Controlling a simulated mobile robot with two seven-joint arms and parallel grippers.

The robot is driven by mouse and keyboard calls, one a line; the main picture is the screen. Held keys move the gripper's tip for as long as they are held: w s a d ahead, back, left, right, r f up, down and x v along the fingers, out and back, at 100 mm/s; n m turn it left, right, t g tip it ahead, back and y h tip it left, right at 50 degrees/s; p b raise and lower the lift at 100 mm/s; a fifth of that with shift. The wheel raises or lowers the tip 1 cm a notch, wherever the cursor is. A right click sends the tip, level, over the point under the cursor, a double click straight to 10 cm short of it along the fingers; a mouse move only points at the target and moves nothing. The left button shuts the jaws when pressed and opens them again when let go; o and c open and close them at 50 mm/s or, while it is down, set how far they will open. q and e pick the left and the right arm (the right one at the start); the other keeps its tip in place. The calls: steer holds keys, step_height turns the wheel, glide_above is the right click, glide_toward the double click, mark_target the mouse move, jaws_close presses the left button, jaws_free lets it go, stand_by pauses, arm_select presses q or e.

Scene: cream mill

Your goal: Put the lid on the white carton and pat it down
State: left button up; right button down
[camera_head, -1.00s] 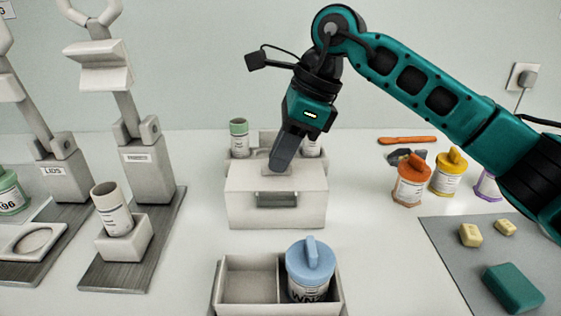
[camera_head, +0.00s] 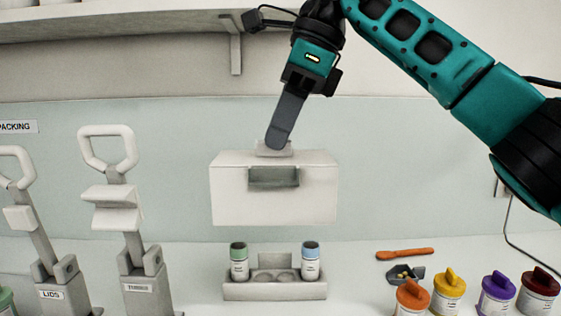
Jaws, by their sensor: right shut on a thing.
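My right gripper (camera_head: 277,140) is shut on the small grip on top of a white box-shaped lid (camera_head: 272,205). The lid hangs level in the air, above and in front of the jar rack in the picture. It has plain sides and a grey lip on its front face. Its underside is hidden from me. The low white two-part carton, with a blue-topped jar in its right compartment, shows only in the earlier view and lies outside the picture now. My left gripper is not in view.
A small white rack (camera_head: 275,291) holds a green-topped and a blue-topped jar. Two grey lever presses (camera_head: 145,270) stand left. An orange tool (camera_head: 405,253), a dark scoop and several coloured-lid jars (camera_head: 447,290) stand right. A shelf (camera_head: 130,25) runs overhead.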

mark_target(258, 182)
steer(key=shift+s+r, duration=0.1)
steer(key=shift+r, duration=0.75)
steer(key=shift+s+a+f, duration=0.15)
steer(key=shift+s, duration=0.15)
steer(key=s+f+b, duration=0.2)
steer(key=s+f, duration=0.1)
steer(key=s, duration=0.1)
steer(key=shift+s+a+b, duration=0.1)
steer(key=shift+a+b, duration=0.25)
steer(key=shift+b, duration=0.05)
arm_select(q)
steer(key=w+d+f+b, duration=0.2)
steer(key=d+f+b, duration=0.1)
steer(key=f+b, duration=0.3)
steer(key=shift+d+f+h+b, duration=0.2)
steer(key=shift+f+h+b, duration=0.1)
steer(key=shift+b, duration=0.55)
arm_select(e)
steer(key=s+d+f, duration=0.1)
steer(key=s+f, duration=1)
steer(key=f, duration=0.2)
steer(key=shift+f, duration=0.3)
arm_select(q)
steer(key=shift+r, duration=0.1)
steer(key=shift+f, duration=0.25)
arm_select(e)
steer(key=shift+f, duration=0.25)
